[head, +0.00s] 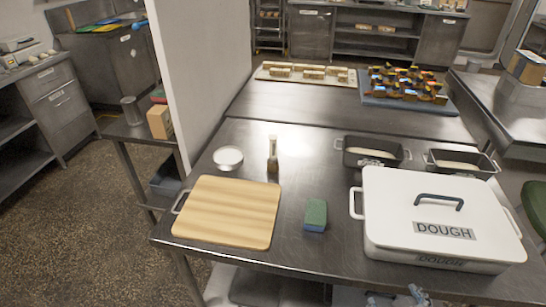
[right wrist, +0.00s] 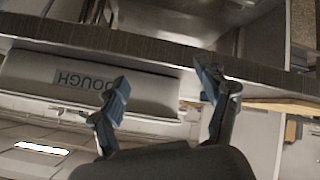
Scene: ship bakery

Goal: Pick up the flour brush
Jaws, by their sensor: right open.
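The flour brush (head: 272,156) is on the metal table in the head view, behind the wooden board and right of a small white bowl. It has a pale end away from me and a brown end towards me; whether it stands or lies is hard to tell. My right gripper (head: 398,298) shows partly at the bottom edge of the head view, by the table's front edge and well apart from the brush. In the right wrist view its fingers (right wrist: 163,95) are spread with nothing between them. My left gripper is not in view.
On the table (head: 330,185) are a wooden board (head: 228,210), a white bowl (head: 228,157), a green-and-blue sponge (head: 316,214), a white dough box (head: 440,220) and two dark loaf tins (head: 372,153) (head: 460,162). Bare metal lies right of the brush.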

